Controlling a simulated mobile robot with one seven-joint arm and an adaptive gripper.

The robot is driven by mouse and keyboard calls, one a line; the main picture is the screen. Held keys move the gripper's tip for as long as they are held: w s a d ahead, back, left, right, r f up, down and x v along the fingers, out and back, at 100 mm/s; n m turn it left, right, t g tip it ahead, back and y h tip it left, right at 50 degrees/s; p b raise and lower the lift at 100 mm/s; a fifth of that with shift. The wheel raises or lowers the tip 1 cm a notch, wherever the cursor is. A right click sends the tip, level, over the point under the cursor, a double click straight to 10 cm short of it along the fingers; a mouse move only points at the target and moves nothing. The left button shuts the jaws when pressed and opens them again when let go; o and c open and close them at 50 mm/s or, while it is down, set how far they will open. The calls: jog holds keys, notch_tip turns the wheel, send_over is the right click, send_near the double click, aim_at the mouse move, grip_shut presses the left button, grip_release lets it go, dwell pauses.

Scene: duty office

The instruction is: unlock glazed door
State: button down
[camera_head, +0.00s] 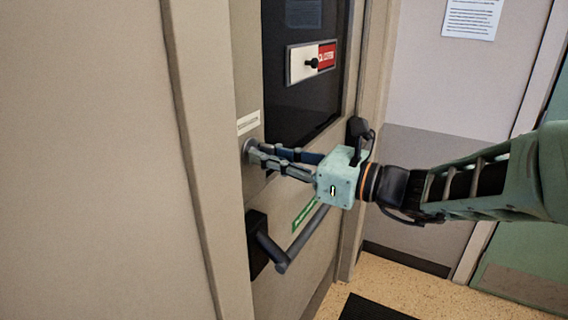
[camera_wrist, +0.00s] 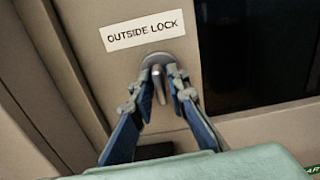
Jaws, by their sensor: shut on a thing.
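The glazed door (camera_head: 245,85) has a dark glass pane (camera_head: 290,105) and a beige frame. A lock with a metal turn piece (camera_wrist: 159,82) sits just below a white label reading "OUTSIDE LOCK" (camera_wrist: 143,31); the label also shows in the head view (camera_head: 248,122). My gripper (camera_head: 255,154) reaches the door from the right. In the wrist view its fingertips (camera_wrist: 160,88) are on both sides of the turn piece and shut on it. The turn piece stands close to upright, slightly tilted. In the head view my fingers hide most of the lock.
A sliding sign (camera_head: 311,62) showing red is on the glass. A dark mat (camera_head: 370,308) lies on the floor. A paper notice (camera_head: 472,17) hangs on the wall.

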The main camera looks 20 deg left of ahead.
jog(key=c, duration=2.1)
grip_release()
jog(key=shift+d, duration=0.1)
jog(key=d, duration=0.3)
jog(key=d+p, duration=0.1)
jog(key=d, duration=0.4)
jog(key=shift+s+d+p, duration=0.3)
jog(key=shift+s+d, duration=0.1)
